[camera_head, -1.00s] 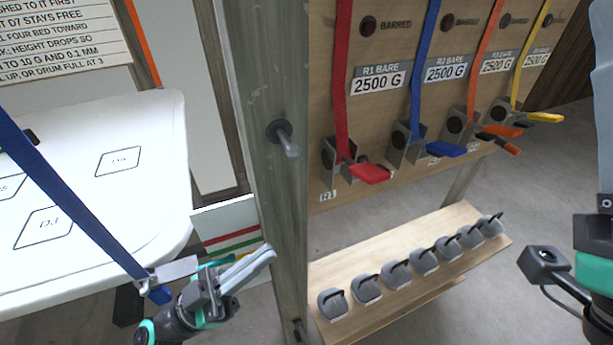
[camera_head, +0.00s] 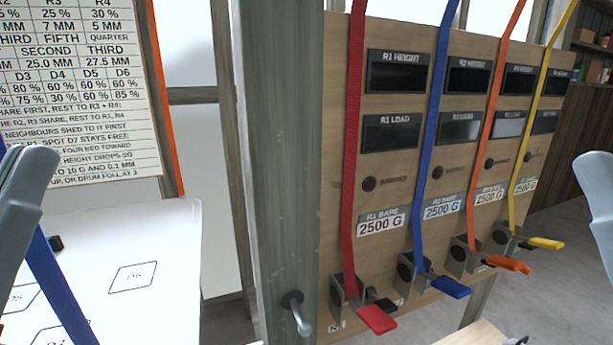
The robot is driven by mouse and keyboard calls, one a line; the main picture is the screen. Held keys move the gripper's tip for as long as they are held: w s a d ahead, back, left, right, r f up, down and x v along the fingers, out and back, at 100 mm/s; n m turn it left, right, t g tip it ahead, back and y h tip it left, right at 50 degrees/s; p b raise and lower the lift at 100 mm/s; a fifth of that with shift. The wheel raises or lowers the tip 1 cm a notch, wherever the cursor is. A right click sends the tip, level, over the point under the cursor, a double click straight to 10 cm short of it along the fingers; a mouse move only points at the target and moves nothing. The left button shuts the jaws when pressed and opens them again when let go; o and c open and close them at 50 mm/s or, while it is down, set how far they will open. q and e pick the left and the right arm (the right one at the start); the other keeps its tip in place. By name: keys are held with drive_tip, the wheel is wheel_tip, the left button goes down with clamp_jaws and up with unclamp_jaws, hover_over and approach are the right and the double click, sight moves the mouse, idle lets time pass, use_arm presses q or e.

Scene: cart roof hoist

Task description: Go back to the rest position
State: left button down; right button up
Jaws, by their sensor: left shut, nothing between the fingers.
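My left gripper (camera_head: 36,158) shows at the left edge as pale grey fingers pointing up. They are shut with nothing between them, and the rest of the arm is out of frame. They stand in front of the white bed and the printed sheet, near a blue strap (camera_head: 58,290). At the right edge, a pale grey finger of my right gripper (camera_head: 598,170) points up, cut off by the frame. I cannot tell whether it is open or shut.
A grey-green post (camera_head: 280,150) with a hook-like handle (camera_head: 296,310) stands mid-view. Right of it is a wooden panel (camera_head: 400,290) with displays, plus red (camera_head: 352,150), blue (camera_head: 430,130), orange (camera_head: 492,120) and yellow straps (camera_head: 540,110). A white bed (camera_head: 170,240) lies left.

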wheel_tip(320, 180, up, 34)
drive_tip(key=p, duration=3)
drive_tip(key=shift+f+p, duration=0.2)
drive_tip(key=shift+p, duration=0.15)
drive_tip(key=shift+w, duration=0.1)
